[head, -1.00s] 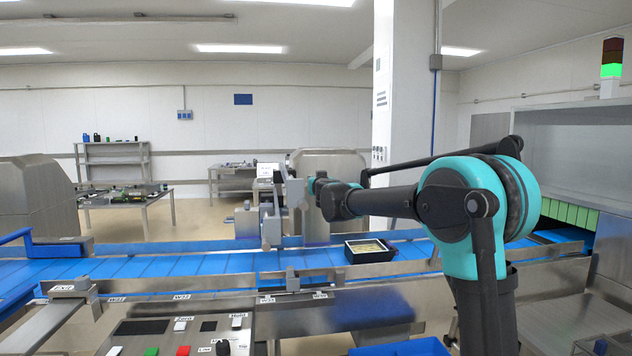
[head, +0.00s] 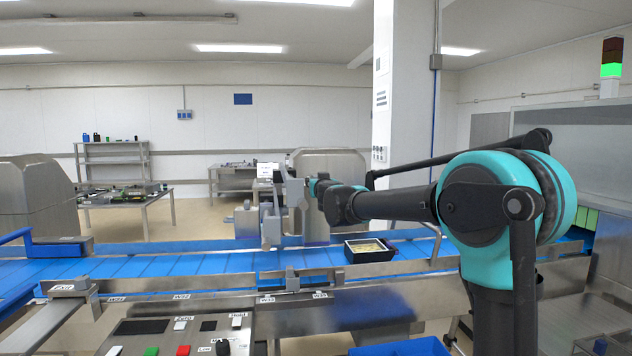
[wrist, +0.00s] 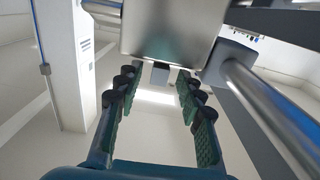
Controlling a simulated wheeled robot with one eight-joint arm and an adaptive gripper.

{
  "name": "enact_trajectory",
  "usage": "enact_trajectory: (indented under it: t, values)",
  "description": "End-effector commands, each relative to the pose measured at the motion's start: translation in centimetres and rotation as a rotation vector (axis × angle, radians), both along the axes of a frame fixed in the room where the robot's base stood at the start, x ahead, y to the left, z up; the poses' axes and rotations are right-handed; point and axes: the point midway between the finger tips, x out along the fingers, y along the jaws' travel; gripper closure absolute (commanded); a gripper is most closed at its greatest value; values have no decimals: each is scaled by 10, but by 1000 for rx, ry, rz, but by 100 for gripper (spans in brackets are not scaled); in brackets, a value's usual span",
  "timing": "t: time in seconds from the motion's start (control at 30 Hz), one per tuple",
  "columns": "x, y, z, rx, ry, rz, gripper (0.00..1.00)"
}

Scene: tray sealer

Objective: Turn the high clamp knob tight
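The block may be the high clamp knob, but I cannot tell for sure. Gaps show between it and both finger pads, with no clear contact. In the head view my arm reaches left to a grey metal bracket assembly (head: 270,228) above the conveyor. The fingertips and the knob cannot be made out there.
A blue conveyor (head: 200,265) runs across below, carrying a black tray (head: 370,256) with yellowish contents. A control panel (head: 180,340) with buttons stands in front. In the wrist view, a metal rod (wrist: 265,110) passes close on the right and a white column (wrist: 72,70) stands left.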

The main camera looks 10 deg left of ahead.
Motion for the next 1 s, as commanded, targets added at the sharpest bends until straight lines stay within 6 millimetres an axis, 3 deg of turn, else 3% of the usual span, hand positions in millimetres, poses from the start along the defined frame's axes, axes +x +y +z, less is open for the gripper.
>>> enact_trajectory:
  t: [0.2,0.4,1.0]
  values:
    - [-42,-11,0,0,0,1,62]
    - [-67,-18,0,0,0,1,62]
    - [-81,-24,-3,1,-4,14,62]
